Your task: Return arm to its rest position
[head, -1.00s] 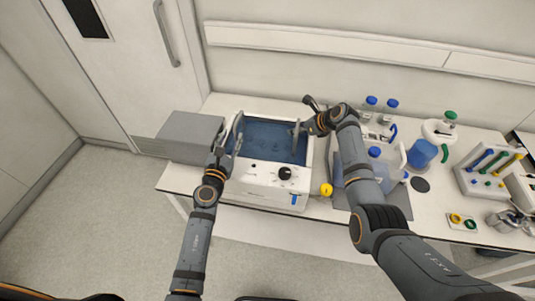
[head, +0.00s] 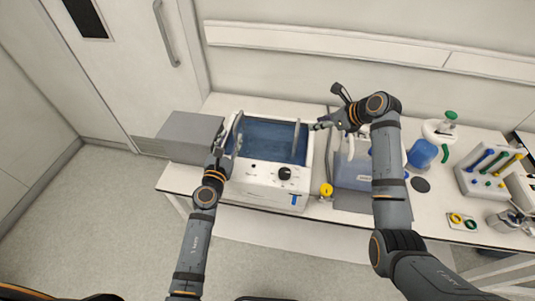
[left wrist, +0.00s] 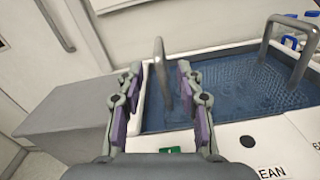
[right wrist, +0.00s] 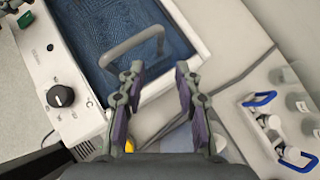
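My right gripper (right wrist: 158,75) is open and empty. In the head view it (head: 318,126) is just right of the bath's right rim. The right basket handle (right wrist: 130,48) stands ahead and to the left of its fingers, apart from them. My left gripper (left wrist: 160,80) is open, and in the head view (head: 226,148) it is at the bath's left rim. The left basket handle (left wrist: 161,75) shows between its fingers; whether they touch it cannot be told. The basket sits in the blue liquid of the white bath (head: 262,178).
A grey box (head: 190,137) stands left of the bath. Right of it are a clear container (head: 352,172), partly hidden by my right arm, a yellow-capped item (head: 326,190), a blue wash bottle (head: 422,153) and a rack with coloured parts (head: 490,170). A wall is behind the bench.

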